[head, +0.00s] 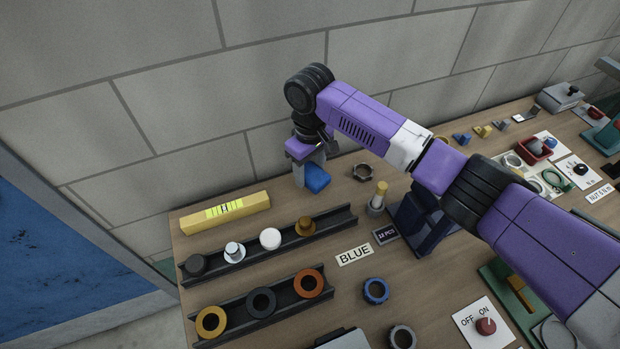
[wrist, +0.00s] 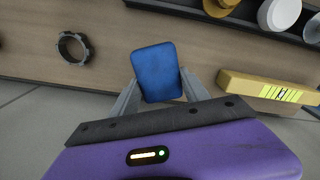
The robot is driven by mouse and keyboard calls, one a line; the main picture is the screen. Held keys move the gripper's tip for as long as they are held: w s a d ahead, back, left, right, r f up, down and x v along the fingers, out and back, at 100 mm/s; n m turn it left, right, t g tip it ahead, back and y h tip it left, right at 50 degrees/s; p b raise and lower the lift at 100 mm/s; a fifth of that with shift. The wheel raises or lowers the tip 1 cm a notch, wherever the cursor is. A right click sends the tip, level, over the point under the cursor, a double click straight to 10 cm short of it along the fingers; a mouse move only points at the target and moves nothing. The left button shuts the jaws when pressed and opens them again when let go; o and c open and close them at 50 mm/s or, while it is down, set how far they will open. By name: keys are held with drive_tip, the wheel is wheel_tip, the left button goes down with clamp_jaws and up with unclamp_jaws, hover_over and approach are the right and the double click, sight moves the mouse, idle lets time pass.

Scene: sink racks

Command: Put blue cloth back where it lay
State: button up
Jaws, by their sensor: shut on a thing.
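The blue cloth (head: 316,178) is a small, folded-looking blue block near the back of the table, close to the wall. My gripper (head: 311,184) is above the table there, pointing down, with the blue cloth at its fingers. In the wrist view the blue cloth (wrist: 157,72) sits between the two grey fingertips (wrist: 158,92), and my gripper is shut on it. I cannot tell whether the cloth touches the table. My gripper's body hides part of it in the head view.
A dark ring nut (head: 362,172) lies just right of the cloth. A yellow level (head: 226,212) lies to the left. A black rail (head: 345,222) with several round parts runs in front. A brass-topped piece (head: 379,195) stands at right. The wall is close behind.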

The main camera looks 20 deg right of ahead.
sight(310, 180)
drive_tip(key=shift+f, duration=2.1)
drive_tip(key=o, duration=1.3)
drive_tip(key=shift+f, duration=0.15)
wheel_tip(310, 180, up, 12)
drive_tip(key=shift+r+b, duration=0.2)
drive_tip(key=shift+b, duration=0.4)
